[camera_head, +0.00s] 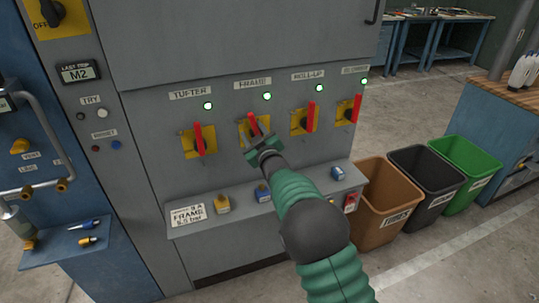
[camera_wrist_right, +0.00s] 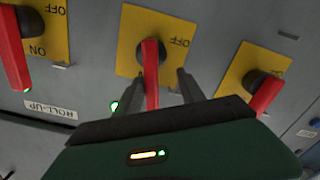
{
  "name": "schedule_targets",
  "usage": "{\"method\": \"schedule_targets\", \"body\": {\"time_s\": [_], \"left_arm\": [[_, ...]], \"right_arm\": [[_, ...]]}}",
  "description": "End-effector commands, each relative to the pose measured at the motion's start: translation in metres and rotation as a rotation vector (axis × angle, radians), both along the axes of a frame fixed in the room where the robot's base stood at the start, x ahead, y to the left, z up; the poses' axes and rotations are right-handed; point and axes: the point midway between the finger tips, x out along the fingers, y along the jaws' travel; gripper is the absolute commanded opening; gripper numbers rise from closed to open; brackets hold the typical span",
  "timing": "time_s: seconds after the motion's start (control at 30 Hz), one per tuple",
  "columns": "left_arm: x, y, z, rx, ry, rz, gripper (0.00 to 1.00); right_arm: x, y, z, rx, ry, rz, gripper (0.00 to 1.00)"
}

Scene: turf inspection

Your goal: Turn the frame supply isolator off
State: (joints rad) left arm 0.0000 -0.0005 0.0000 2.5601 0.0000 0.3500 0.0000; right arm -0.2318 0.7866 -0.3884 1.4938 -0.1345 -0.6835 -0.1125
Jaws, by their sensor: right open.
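The frame supply isolator is a red handle (camera_head: 253,123) on a yellow plate under the FRAME label (camera_head: 252,83), on the grey cabinet. A green lamp (camera_head: 267,96) is lit beside the label. In the right wrist view the red handle (camera_wrist_right: 151,70) points along the fingers, and OFF shows on its yellow plate (camera_wrist_right: 182,20). My right gripper (camera_head: 262,148) is at this isolator. In the wrist view its two dark fingers (camera_wrist_right: 157,92) are apart, one on each side of the handle. I cannot tell whether either touches it. My left gripper is out of view.
The TUFTER handle (camera_head: 199,138) is to the left, the ROLL-UP handle (camera_head: 310,118) and another handle (camera_head: 355,110) to the right. A shelf (camera_head: 240,214) below holds padlocks. Brown (camera_head: 385,210), black (camera_head: 425,180) and green (camera_head: 470,160) bins stand right of the cabinet.

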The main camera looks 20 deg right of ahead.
Motion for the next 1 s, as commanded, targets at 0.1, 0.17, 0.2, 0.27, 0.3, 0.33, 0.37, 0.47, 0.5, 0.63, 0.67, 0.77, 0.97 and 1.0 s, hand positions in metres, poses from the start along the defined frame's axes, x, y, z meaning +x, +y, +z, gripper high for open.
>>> {"method": "schedule_targets", "body": {"time_s": [0.1,0.17,0.2,0.27,0.3,0.33,0.37,0.47,0.5,0.63,0.67,0.77,0.97,1.0], "left_arm": [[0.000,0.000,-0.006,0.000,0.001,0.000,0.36],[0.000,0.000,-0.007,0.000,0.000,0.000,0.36],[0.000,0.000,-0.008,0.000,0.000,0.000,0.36],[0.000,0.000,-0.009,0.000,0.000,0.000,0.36],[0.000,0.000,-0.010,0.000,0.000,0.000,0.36],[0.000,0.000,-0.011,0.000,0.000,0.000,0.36],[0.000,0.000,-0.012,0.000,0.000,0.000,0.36],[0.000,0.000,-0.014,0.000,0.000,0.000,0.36],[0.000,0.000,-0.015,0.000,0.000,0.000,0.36],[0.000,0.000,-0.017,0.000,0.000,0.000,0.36],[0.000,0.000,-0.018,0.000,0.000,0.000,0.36],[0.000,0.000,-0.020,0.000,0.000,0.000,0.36],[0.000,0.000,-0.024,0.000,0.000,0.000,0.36],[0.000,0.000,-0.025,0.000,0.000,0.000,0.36]], "right_arm": [[-0.014,0.000,0.003,0.001,-0.006,0.001,0.40],[-0.020,-0.001,0.004,0.001,-0.008,0.001,0.40],[-0.024,-0.001,0.006,0.001,-0.011,0.001,0.40],[-0.029,-0.001,0.007,0.001,-0.012,0.001,0.40],[-0.033,-0.001,0.008,0.001,-0.014,0.001,0.40],[-0.036,-0.001,0.008,0.002,-0.014,0.001,0.40],[-0.038,-0.001,0.008,0.003,-0.015,0.001,0.40],[-0.046,-0.002,0.009,0.003,-0.016,0.001,0.40],[-0.049,-0.003,0.009,0.003,-0.016,0.000,0.40],[-0.060,-0.004,0.009,0.002,-0.017,-0.001,0.40],[-0.063,-0.004,0.009,0.003,-0.017,-0.001,0.40],[-0.071,-0.005,0.010,0.003,-0.018,-0.002,0.40],[-0.088,-0.006,0.010,0.002,-0.018,-0.003,0.40],[-0.091,-0.006,0.010,0.003,-0.018,-0.003,0.40]]}}
